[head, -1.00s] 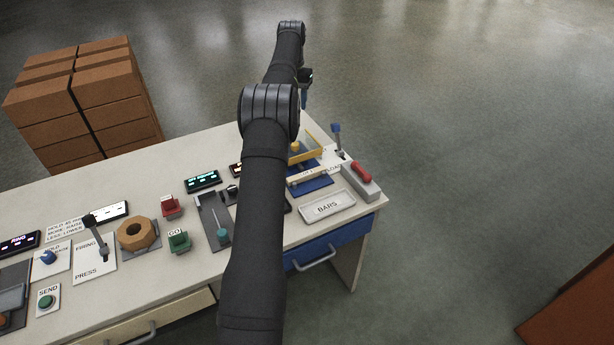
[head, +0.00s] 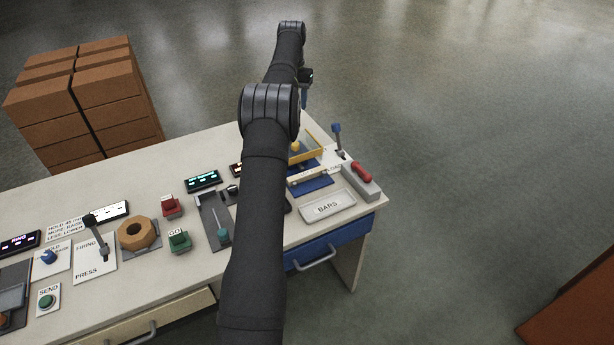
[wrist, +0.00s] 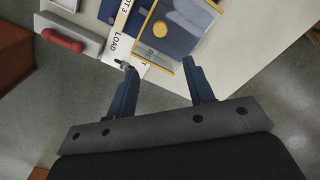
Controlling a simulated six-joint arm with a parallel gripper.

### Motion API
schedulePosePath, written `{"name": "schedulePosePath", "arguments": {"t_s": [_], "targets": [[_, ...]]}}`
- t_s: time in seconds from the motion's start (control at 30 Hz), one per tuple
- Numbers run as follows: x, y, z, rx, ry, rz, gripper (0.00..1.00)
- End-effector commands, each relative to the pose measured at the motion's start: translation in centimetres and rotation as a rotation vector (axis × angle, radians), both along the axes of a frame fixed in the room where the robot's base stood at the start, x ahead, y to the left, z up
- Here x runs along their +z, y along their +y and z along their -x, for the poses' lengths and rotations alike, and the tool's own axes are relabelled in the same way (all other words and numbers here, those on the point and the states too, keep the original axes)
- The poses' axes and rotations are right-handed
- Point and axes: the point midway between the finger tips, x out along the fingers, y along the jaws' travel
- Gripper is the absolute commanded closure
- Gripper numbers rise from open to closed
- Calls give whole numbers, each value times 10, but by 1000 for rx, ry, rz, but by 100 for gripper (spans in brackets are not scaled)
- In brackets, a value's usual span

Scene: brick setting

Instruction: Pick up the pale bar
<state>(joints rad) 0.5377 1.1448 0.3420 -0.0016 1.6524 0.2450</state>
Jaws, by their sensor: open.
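A pale bar (head: 304,178) appears to lie across the blue plate at the right end of the bench, in front of the yellow-framed clear cover (head: 306,150). In the head view my gripper is small and largely hidden by my arm.
A BARS tray (head: 328,206) sits at the bench's front right, near a grey block with a red handle (head: 361,173). A blue-topped lever (head: 337,138) stands behind. Left are switches, buttons and a brown hex nut (head: 137,234). Stacked brown boxes (head: 85,100) stand behind left.

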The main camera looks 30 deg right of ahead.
Motion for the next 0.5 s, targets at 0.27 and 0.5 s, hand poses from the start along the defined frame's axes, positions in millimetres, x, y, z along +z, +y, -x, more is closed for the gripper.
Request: {"name": "schedulePosePath", "arguments": {"t_s": [0.27, 0.5], "targets": [[-18, 14, 8, 344, 58, 89, 52], [-44, 36, 29, 965, 200, 207, 52]]}}
